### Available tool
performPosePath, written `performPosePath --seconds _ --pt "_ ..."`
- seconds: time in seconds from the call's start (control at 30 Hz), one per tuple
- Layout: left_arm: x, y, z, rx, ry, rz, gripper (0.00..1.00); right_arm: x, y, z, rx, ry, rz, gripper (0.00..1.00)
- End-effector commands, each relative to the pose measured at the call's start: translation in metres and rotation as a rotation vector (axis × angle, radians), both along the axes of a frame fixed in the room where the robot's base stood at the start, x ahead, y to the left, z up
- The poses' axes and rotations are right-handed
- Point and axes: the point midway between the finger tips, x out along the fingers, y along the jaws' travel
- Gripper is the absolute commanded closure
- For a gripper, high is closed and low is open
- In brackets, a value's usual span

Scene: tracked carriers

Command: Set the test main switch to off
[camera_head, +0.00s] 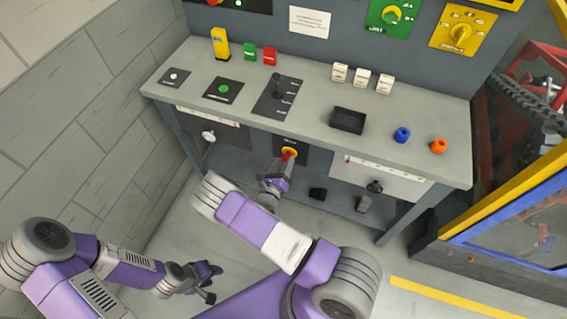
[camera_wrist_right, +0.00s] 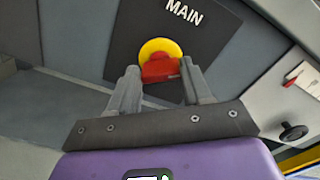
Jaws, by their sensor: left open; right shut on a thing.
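The main switch is a red handle on a yellow round base (camera_head: 291,150), set in a dark plate on the front of the grey bench. In the right wrist view its yellow base (camera_wrist_right: 158,46) sits under the word MAIN, with the red handle (camera_wrist_right: 160,70) at its lower side. My right gripper (camera_wrist_right: 163,80) is shut on the red handle, one finger on each side. It also shows in the head view (camera_head: 284,165). My left gripper (camera_head: 209,284) is open and empty, low above the floor, well away from the bench.
The bench top (camera_head: 320,112) carries a black lever (camera_head: 278,88), a black tray (camera_head: 348,120), blue (camera_head: 402,134) and orange (camera_head: 439,146) knobs, and several small blocks. A black knob (camera_wrist_right: 293,132) lies right of the switch. A yellow-blue barrier (camera_head: 515,200) stands at right.

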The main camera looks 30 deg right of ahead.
Motion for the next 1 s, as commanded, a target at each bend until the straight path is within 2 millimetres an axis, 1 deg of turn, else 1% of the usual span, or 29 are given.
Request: performPosePath --seconds 0.6,1.0 --pt "0.0 0.0 0.01 0.0 0.0 0.0 0.57 0.001 0.002 -0.003 -0.375 0.442 0.001 0.82" --pt "0.0 0.0 0.012 0.0 0.0 0.0 0.57 0.001 0.001 -0.004 -0.555 0.655 0.001 0.82"
